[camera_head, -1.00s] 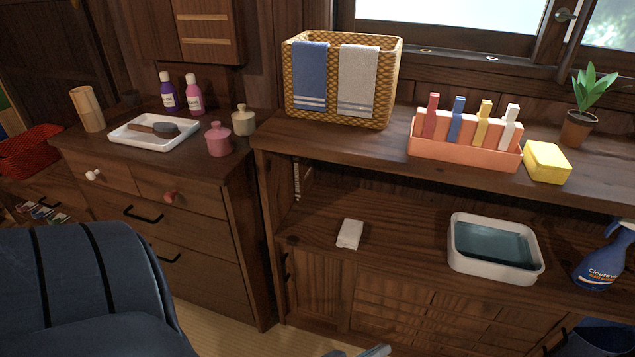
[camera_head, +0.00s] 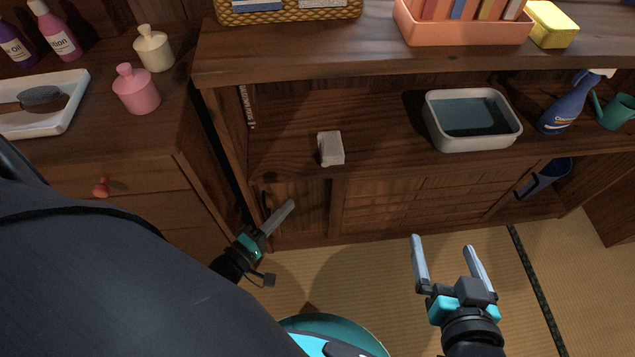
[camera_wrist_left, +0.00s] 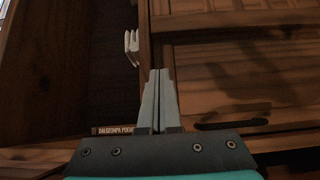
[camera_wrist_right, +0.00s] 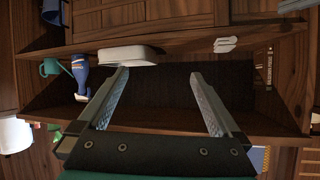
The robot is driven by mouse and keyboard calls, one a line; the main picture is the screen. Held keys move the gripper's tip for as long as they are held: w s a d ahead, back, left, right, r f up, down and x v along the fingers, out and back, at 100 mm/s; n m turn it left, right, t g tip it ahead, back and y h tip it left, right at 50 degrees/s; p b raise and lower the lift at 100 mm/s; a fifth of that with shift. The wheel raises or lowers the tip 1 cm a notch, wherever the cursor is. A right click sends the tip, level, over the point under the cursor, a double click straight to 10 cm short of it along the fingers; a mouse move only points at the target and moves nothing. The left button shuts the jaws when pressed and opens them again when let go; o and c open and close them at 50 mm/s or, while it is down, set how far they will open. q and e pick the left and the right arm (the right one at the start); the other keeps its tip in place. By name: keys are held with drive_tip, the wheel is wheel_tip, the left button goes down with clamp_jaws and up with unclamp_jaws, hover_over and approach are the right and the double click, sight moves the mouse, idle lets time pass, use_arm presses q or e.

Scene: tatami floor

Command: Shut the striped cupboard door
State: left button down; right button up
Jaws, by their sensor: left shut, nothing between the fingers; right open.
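No door with clear stripes shows now. The low cupboard front has a plain door (camera_head: 300,200) at its left, with a dark handle (camera_head: 266,200), and slatted panels (camera_head: 410,205) further right. The plain door looks flush; I cannot tell whether any of these is the striped door. My left gripper (camera_head: 290,205) is shut and empty in front of the plain door, near its handle; contact is unclear. In the left wrist view its fingers (camera_wrist_left: 158,75) point along a wooden front with a dark handle (camera_wrist_left: 230,125). My right gripper (camera_head: 443,243) is open and empty over the floor.
The shelf holds a white packet (camera_head: 330,148), a water tub (camera_head: 430,118), a spray bottle (camera_head: 567,105) and a watering can (camera_head: 616,112). A blue thing (camera_head: 545,178) sits low at the right. Tatami (camera_head: 400,275) is open in front.

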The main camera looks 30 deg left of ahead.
use_arm(q)
drive_tip(key=shift+w+d+b, duration=0.4)
drive_tip(key=shift+w+d, duration=0.35)
drive_tip(key=shift+w, duration=0.75)
drive_tip(key=shift+w+d+b, duration=0.35)
drive_tip(key=shift+w+d, duration=0.4)
drive_tip(key=shift+w, duration=0.75)
drive_tip(key=shift+w+d+b, duration=0.4)
drive_tip(key=shift+w+d, duration=0.35)
drive_tip(key=shift+w, duration=0.75)
use_arm(e)
drive_tip(key=shift+s+a+r+m+t+y, duration=0.25)
drive_tip(key=shift+a+r+t+y, duration=0.2)
drive_tip(key=shift+a+r+t, duration=0.5)
drive_tip(key=shift+s+a+r+m+t+y, duration=0.25)
drive_tip(key=shift+a+r+t+y, duration=0.3)
drive_tip(key=shift+t, duration=0.7)
drive_tip(key=shift+f, duration=0.1)
